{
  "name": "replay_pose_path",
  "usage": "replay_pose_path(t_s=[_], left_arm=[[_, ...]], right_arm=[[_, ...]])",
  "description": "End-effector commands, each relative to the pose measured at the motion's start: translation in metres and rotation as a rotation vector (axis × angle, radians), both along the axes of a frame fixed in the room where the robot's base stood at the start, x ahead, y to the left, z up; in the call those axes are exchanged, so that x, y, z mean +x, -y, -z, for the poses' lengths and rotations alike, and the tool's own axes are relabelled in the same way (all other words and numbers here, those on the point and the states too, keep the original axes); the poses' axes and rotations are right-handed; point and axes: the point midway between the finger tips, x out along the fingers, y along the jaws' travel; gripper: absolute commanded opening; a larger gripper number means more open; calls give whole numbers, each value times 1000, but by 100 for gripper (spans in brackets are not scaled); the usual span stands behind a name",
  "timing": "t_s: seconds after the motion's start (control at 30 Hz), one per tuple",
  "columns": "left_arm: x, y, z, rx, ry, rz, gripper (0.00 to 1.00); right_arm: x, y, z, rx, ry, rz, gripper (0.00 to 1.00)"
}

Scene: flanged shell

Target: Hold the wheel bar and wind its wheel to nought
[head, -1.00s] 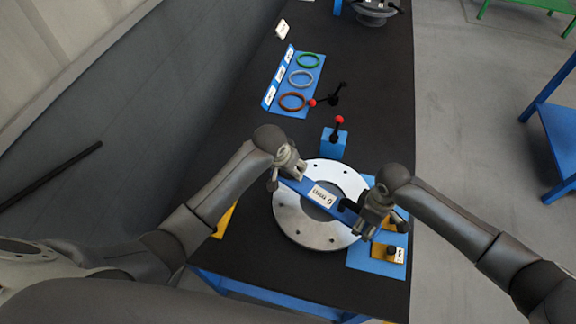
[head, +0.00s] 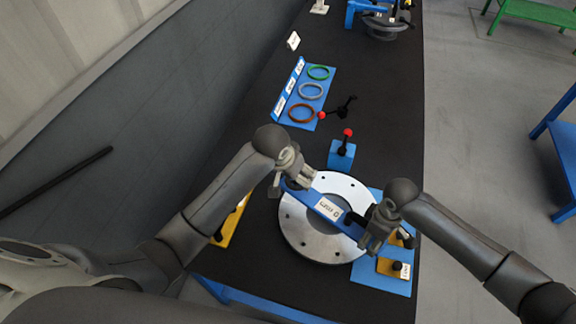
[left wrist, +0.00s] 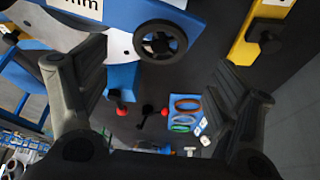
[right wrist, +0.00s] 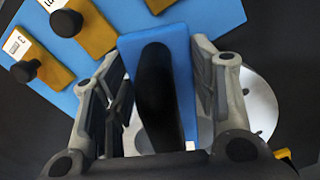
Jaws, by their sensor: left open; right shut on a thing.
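The blue wheel bar (head: 302,194) with a white label lies across a pale metal flange ring (head: 293,229). Its black handwheel (left wrist: 160,42) shows in the left wrist view at the bar's end, ahead of the fingers. My left gripper (head: 291,186) is open at the bar's left end, its fingers spread and apart from the wheel. My right gripper (head: 374,238) is shut on the black grip (right wrist: 157,95) at the bar's other end; the grip sits between its fingers in the right wrist view. The wheel's reading is not legible.
A blue block with a red-knobbed lever (head: 341,157) stands behind the ring. Coloured rings lie on a blue board (head: 324,92) farther back. Yellow blocks with black knobs (head: 391,268) sit on a blue plate at right. Another yellow piece (head: 228,228) lies at left.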

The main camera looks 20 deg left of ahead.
Motion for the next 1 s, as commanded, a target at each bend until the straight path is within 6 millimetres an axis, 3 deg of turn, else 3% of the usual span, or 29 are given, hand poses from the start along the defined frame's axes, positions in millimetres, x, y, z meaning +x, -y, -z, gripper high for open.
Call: replay_pose_path(t_s=[0.2,0.4,1.0], left_arm=[[-14,-4,-37,-1,2,-1,84],[-22,-5,-54,0,-1,-1,84],[-24,-6,-57,0,-2,-1,84]], right_arm=[[-1,1,1,-2,-2,1,2],[-1,1,1,-2,-2,1,2],[-1,1,1,-2,-2,0,2]])
